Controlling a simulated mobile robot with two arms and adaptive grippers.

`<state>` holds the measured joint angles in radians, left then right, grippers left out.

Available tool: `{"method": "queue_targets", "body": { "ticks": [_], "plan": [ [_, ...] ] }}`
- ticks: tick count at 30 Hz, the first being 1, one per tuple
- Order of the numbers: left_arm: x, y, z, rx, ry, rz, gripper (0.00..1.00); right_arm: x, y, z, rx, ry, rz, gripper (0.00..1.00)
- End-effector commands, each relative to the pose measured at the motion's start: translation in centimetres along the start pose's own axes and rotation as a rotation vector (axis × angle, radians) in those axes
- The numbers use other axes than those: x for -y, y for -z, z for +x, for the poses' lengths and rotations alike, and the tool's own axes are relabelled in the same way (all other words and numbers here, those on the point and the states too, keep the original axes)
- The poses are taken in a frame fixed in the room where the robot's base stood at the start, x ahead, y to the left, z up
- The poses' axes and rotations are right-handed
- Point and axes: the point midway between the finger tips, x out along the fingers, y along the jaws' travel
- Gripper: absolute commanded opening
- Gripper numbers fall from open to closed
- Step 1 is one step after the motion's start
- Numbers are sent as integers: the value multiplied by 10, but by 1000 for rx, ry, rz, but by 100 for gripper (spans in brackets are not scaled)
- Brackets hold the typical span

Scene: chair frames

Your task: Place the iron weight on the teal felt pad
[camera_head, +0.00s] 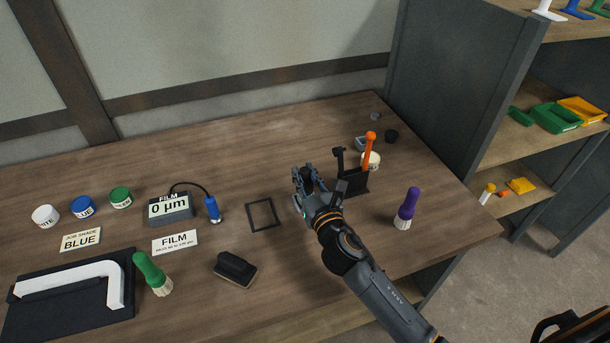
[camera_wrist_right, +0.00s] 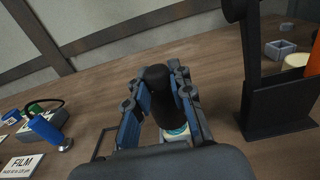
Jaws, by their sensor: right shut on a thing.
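My right gripper (camera_head: 308,180) is over the middle of the table, shut on a black, rounded upright piece, which I take to be the iron weight (camera_head: 307,172). In the right wrist view the weight (camera_wrist_right: 159,78) stands between the two fingers (camera_wrist_right: 160,100). A small patch of teal and cream (camera_wrist_right: 176,132) shows just below it, possibly the teal felt pad. The fingers hide most of this patch, and I cannot tell whether the weight touches it. In the head view the pad cannot be made out.
A black holder (camera_head: 352,182) with an orange-handled tool stands close right of my gripper. A purple-handled brush (camera_head: 407,208) is farther right. A thin black square frame (camera_head: 263,215), a dark block (camera_head: 235,268) and a film gauge (camera_head: 170,207) lie left. Shelves (camera_head: 540,150) stand right.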

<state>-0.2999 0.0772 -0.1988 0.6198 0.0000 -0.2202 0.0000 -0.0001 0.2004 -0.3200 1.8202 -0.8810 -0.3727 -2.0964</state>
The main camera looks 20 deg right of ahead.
Motion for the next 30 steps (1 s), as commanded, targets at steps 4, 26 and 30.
{"method": "queue_targets", "body": {
  "ticks": [4, 26, 30],
  "plan": [
    [0, 1, 1, -1, 0, 1, 51, 0, -1, 0, 3, -1, 0, 0],
    [1, 0, 3, -1, 1, 3, 51, 0, 2, -20, -3, -1, -1, 44],
    [2, 0, 7, -1, 2, 3, 51, 0, 3, -51, -3, -1, 0, 44]
  ]
}}
